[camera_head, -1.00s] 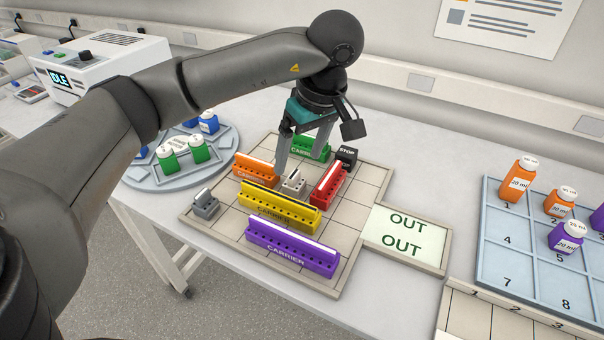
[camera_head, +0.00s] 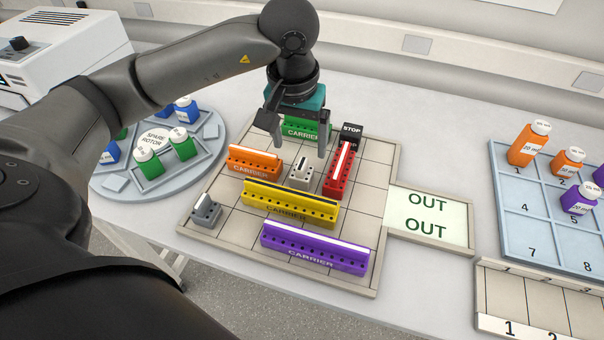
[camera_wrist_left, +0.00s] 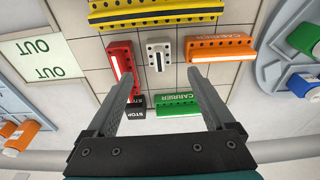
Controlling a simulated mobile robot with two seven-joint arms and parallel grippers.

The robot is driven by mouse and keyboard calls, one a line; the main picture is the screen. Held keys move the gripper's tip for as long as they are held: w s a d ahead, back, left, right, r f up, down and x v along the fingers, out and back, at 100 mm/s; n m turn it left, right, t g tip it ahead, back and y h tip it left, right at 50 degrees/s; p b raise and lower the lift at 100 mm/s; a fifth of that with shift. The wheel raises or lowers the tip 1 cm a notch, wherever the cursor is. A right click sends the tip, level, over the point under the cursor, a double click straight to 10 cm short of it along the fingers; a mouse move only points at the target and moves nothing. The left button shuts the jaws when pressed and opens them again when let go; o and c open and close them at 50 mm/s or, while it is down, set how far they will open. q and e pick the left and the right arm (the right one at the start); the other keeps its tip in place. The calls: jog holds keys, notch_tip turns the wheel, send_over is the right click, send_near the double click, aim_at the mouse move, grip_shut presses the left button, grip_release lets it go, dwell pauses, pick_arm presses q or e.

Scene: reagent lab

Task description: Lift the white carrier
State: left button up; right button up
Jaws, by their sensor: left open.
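My right gripper is not in view.
The yellow carrier (camera_head: 290,203) and purple carrier (camera_head: 315,250) lie in front. The green carrier (camera_head: 305,128) and black STOP block (camera_head: 352,133) are behind. A grey block (camera_head: 206,211) sits at the left corner. An OUT panel (camera_head: 430,215) adjoins the board's right side.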

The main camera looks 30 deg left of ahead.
aim_at(301, 163)
pick_arm(q)
jog(key=f, duration=0.2)
jog(key=shift+w+f, duration=0.2)
jog(key=shift+f, duration=0.1)
jog(key=f, duration=0.5)
jog(key=shift+w, duration=0.35)
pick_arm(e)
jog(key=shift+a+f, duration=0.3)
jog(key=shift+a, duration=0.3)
pick_arm(q)
jog(key=c, duration=0.7)
jog(key=shift+a, duration=0.1)
grip_shut()
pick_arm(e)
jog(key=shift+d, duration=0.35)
pick_arm(q)
jog(key=shift+r, duration=0.1)
